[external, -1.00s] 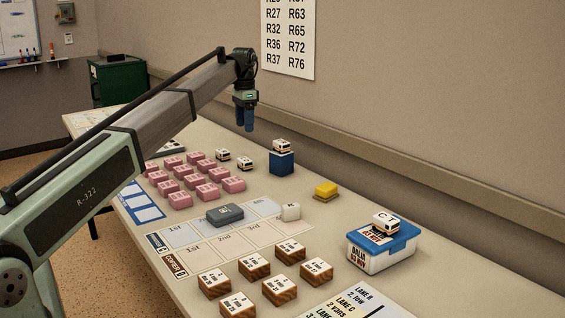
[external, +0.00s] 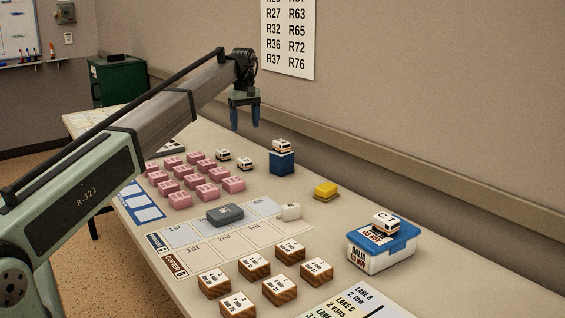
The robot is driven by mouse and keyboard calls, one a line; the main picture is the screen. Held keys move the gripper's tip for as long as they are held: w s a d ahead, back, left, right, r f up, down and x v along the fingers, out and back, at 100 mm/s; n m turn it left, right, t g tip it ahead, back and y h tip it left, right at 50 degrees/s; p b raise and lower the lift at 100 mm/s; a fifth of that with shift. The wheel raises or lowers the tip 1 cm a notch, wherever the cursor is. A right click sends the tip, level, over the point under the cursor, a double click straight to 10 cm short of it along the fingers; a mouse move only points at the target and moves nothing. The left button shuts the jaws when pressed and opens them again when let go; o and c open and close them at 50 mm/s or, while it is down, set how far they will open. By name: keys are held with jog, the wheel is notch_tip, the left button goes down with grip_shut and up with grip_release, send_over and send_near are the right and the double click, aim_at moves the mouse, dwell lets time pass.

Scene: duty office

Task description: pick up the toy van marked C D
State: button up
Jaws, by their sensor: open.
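Several small white toy vans are in view. One van (external: 282,147) sits on a blue block (external: 282,164). Two more vans, a left one (external: 222,155) and a right one (external: 244,163), stand on the table beside the pink blocks. Their letters are too small to read. Another van (external: 384,222) sits on a blue-lidded white tub (external: 381,260) at the right; its top appears to read C T. I cannot tell which van is marked C D. My gripper (external: 246,126) is open and empty, pointing down, in the air above the two table vans and left of the blue block.
Pink blocks (external: 208,192) stand in rows at the left. A yellow block (external: 327,190) lies nearer the wall. Several wood-sided blocks (external: 290,250) stand in front. The wall borders the table behind.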

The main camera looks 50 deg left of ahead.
send_over(245, 159)
jog(key=shift+n, duration=0.3)
jog(key=f, duration=0.8)
jog(key=shift+d+f, duration=0.25)
jog(key=shift+f, duration=0.05)
jog(key=shift+s+a+f, duration=0.1)
jog(key=shift+f, duration=1.2)
jog(key=shift+a+f, duration=0.1)
jog(key=shift+f, duration=1.2)
jog(key=shift+c, duration=0.5)
jog(key=c, duration=0.9)
jog(key=shift+c, duration=0.2)
